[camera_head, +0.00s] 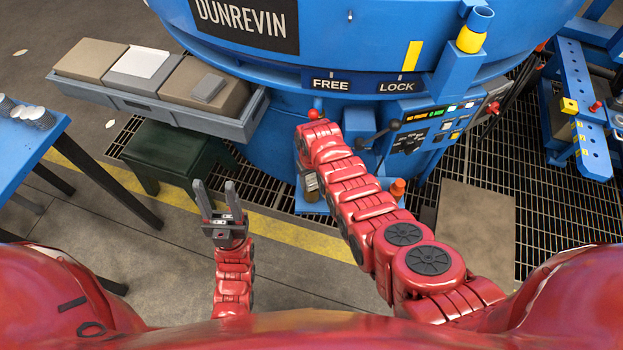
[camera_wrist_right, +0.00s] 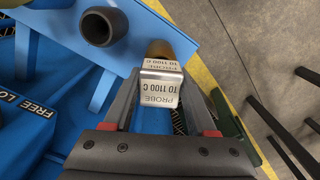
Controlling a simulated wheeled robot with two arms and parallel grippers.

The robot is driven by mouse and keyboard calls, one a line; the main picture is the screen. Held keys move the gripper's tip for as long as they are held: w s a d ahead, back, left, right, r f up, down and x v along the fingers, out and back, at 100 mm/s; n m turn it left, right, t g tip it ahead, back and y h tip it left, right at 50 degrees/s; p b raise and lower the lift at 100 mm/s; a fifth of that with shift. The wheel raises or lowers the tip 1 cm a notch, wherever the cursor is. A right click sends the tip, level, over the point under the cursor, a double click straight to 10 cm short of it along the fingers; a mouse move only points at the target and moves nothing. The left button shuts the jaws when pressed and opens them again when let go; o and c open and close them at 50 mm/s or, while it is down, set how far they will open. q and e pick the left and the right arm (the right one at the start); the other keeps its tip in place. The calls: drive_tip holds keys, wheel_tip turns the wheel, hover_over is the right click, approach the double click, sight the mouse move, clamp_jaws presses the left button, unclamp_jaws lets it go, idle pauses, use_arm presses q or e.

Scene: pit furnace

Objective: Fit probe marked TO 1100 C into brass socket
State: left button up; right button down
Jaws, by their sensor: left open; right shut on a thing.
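The probe's white tag (camera_wrist_right: 160,92), reading PROBE TO 1100 C, sits between the fingers of my right gripper (camera_wrist_right: 163,104) in the right wrist view. The gripper is shut on the probe. A brown, brass-coloured round piece (camera_wrist_right: 161,48) shows just beyond the tag; I cannot tell whether it is part of the probe or the socket. In the head view my right arm reaches to the blue furnace front, and its fingertips are hard to make out. My left gripper (camera_head: 219,197) is open and empty, over the floor left of the right arm. I cannot identify the brass socket for sure.
The blue furnace (camera_head: 350,45) carries FREE and LOCK labels and a control panel (camera_head: 425,130). A grey tray (camera_head: 165,100) holds blocks at left, above a dark green stool (camera_head: 170,155). A blue table (camera_head: 30,140) stands far left. A dark hollow round end (camera_wrist_right: 104,27) shows in the wrist view.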

drive_tip(key=shift+s+p, duration=0.15)
drive_tip(key=shift+p, duration=0.15)
idle(0.5)
drive_tip(key=shift+f+b, duration=0.55)
drive_tip(key=shift+f, duration=0.1)
idle(0.7)
drive_tip(key=shift+c, duration=2.4)
unclamp_jaws()
drive_tip(key=shift+r, duration=0.1)
wheel_tip(320, 180, up, 5)
drive_tip(key=p, duration=0.4)
drive_tip(key=shift+d+r+p, duration=0.1)
drive_tip(key=shift+r+p, duration=0.1)
drive_tip(key=shift+p, duration=0.2)
drive_tip(key=shift+r+p, duration=2.1)
drive_tip(key=shift+r, duration=0.7)
drive_tip(key=shift+f, duration=0.1)
